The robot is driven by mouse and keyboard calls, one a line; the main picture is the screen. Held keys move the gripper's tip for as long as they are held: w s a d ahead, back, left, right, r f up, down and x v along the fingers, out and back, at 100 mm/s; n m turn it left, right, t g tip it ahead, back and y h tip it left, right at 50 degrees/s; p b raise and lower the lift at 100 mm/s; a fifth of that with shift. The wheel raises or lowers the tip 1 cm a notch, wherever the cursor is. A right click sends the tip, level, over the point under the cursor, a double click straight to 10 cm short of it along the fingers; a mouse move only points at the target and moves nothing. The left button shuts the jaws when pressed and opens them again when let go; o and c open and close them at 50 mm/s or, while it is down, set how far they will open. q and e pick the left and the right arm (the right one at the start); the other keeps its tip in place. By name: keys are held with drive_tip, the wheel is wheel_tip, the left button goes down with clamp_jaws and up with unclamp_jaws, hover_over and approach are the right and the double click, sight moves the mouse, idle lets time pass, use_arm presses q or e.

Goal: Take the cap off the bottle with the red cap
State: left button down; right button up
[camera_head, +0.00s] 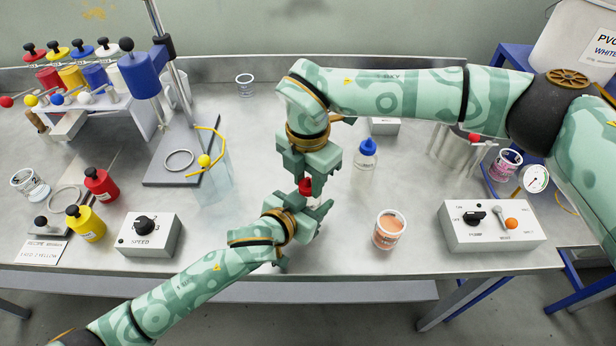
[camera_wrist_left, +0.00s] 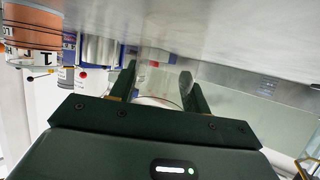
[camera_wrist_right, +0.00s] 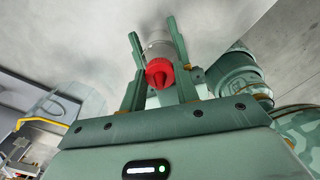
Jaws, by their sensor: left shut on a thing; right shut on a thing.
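The red cap (camera_head: 305,186) shows between my two grippers in the head view. In the right wrist view the red cap (camera_wrist_right: 160,73) points its spout at the camera, with the pale bottle (camera_wrist_right: 158,42) directly behind it. I cannot tell whether a gap separates them. My right gripper (camera_head: 309,178) comes from above and is shut on the cap. My left gripper (camera_head: 314,208) comes from the lower left and is shut on the bottle. Its pale body (camera_wrist_left: 158,101) shows between the left fingers in the left wrist view. Most of the bottle is hidden in the head view.
A blue-capped bottle (camera_head: 366,155) stands right of the grippers. A cup of orange stuff (camera_head: 389,230) and a switch box (camera_head: 490,226) stand farther right. The speed box (camera_head: 149,235), a stirrer stand (camera_head: 185,150) and a clear beaker (camera_head: 214,170) are to the left.

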drive_tip(key=n, duration=0.6)
drive_tip(key=o, duration=1.1)
